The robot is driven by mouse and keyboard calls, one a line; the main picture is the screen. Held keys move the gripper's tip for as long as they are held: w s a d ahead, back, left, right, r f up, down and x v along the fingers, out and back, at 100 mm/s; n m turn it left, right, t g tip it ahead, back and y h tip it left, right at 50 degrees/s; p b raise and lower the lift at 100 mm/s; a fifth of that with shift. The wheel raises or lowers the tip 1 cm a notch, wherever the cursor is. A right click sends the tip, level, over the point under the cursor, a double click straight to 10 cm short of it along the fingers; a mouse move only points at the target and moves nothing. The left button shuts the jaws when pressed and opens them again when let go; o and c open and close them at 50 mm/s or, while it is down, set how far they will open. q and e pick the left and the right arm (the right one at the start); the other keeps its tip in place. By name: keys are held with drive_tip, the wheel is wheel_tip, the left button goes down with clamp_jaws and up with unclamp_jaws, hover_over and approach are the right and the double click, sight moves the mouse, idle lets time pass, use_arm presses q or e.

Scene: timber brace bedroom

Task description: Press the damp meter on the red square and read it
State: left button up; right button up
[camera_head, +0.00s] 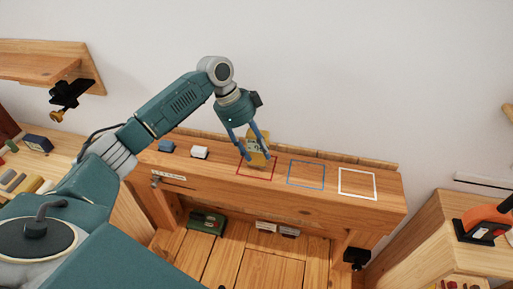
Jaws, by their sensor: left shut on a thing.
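My left gripper (253,148) comes down over the wooden bench and is shut on the yellow damp meter (258,160). The meter stands roughly upright at the red square (257,176), an outline on the bench top, and overlaps its rear part. I cannot tell whether the meter touches the wood. Its reading is too small to make out. A blue square outline (306,185) and a white one (357,196) lie to the right of the red one. My right gripper is not in view.
A wooden shelf with a black clamp (69,93) is at upper left. An orange-handled tool (485,223) lies at right. The blue and white squares are empty.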

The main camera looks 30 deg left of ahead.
use_arm(q)
drive_tip(key=shift+s+f, duration=0.1)
drive_tip(key=shift+f, duration=0.5)
idle(1.0)
wheel_tip(320, 180, up, 7)
drive_tip(key=p, duration=0.7)
drive_tip(key=shift+r, duration=0.15)
idle(0.3)
